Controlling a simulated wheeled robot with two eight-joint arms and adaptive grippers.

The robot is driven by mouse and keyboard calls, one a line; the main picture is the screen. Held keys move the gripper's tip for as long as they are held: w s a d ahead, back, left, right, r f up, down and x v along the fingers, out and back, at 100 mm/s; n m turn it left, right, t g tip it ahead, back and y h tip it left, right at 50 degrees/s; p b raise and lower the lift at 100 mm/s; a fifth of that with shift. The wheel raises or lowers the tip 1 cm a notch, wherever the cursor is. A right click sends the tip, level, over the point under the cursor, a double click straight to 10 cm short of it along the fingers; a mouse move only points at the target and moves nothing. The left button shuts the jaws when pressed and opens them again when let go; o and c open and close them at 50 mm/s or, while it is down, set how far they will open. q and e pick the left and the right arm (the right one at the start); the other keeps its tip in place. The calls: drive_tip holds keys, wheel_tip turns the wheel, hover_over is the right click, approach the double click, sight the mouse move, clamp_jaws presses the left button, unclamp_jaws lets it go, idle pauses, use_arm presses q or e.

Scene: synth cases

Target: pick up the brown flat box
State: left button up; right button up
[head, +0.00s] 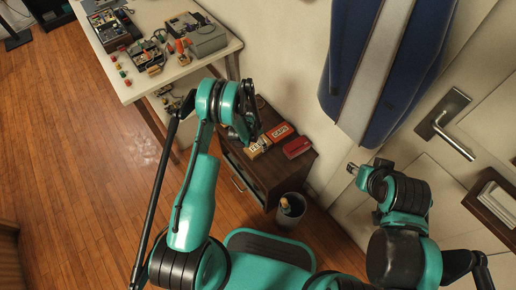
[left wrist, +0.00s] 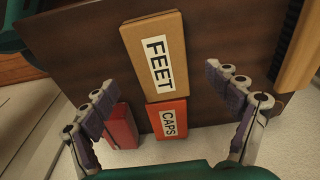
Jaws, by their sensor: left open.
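In the head view the box (head: 254,151) is partly covered by my left arm. My left gripper (left wrist: 160,78) is open above the cabinet top. In the left wrist view its two fingers appear on either side of the box, apart from it, with nothing between them held. In the head view the left gripper (head: 243,130) is mostly hidden by its own wrist. My right gripper (head: 352,168) is off to the right, away from the box; its jaws are too small to read.
An orange-red CAPS box (left wrist: 168,119) lies right beside the brown box, with a red case (left wrist: 120,126) near it. A bin (head: 291,208) stands before the cabinet. A white workbench (head: 150,83) with tools is at upper left. A blue padded object (head: 412,55) hangs at right.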

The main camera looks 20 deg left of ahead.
sight(258, 145)
use_arm(q)
drive_tip(key=f, duration=0.1)
drive_tip(key=f+b, duration=0.1)
drive_tip(key=f, duration=0.1)
drive_tip(key=f+b, duration=0.1)
drive_tip(key=shift+w+d+f, duration=0.15)
drive_tip(key=shift+w+d, duration=0.15)
drive_tip(key=shift+w, duration=0.1)
drive_tip(key=shift+c, duration=0.3)
drive_tip(key=c, duration=1.3)
